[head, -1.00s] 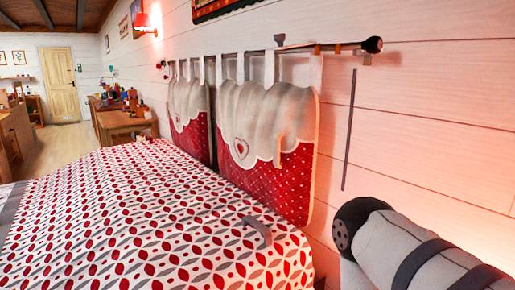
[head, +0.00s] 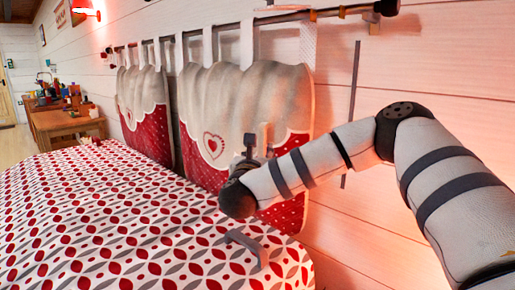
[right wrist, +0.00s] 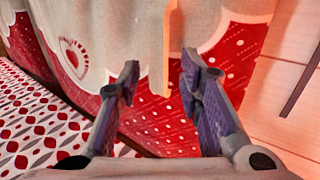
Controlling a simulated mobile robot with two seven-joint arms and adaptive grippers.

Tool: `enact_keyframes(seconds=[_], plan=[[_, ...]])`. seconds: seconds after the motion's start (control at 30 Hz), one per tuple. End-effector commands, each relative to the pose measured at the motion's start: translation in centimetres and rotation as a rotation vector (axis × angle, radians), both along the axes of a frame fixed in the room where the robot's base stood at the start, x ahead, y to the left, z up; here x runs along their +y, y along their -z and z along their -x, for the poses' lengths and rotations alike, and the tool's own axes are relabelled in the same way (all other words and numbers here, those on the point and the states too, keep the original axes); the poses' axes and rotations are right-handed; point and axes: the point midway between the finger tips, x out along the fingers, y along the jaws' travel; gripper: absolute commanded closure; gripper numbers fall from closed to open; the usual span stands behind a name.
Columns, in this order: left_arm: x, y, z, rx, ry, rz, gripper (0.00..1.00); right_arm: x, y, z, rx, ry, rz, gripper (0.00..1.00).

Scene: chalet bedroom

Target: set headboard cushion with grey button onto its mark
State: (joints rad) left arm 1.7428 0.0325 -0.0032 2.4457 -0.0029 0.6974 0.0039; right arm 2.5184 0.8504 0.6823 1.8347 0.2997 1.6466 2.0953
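Two headboard cushions hang by fabric loops from a rail, grey above a scalloped edge and red below. The near cushion (head: 235,95) bears a heart patch; the far cushion (head: 140,95) hangs left of it. I cannot make out a grey button or tell which cushion is meant. My right gripper (head: 258,138) is in front of the near cushion's lower right part. In the right wrist view my right gripper (right wrist: 160,64) has its fingers apart, with nothing held. A pale orange upright tab (right wrist: 168,45) on the near cushion (right wrist: 110,25) shows between the fingertips.
The rail (head: 270,20) runs along the plank wall with small orange blocks (head: 313,16) on it. A dark upright strip (head: 354,90) is on the wall to the right. A wooden desk (head: 65,122) stands beyond.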

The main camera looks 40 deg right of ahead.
Motion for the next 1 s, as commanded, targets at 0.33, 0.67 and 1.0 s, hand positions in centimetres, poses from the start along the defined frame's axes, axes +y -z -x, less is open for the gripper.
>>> enact_keyframes(seconds=[0.33,0.67,1.0], plan=[[0.0,0.0,-0.1,-0.002,0.0,0.0,0.6,-4.2,0.1,-3.5,0.004,-0.004,0.003,0.67],[0.0,0.0,-0.1,-0.002,0.0,0.0,0.6,-4.4,0.1,-3.6,0.005,-0.005,0.004,0.83],[0.0,-0.1,-0.2,-0.005,0.0,0.0,0.6,-4.4,0.1,-3.4,0.005,-0.005,0.003,1.0]])
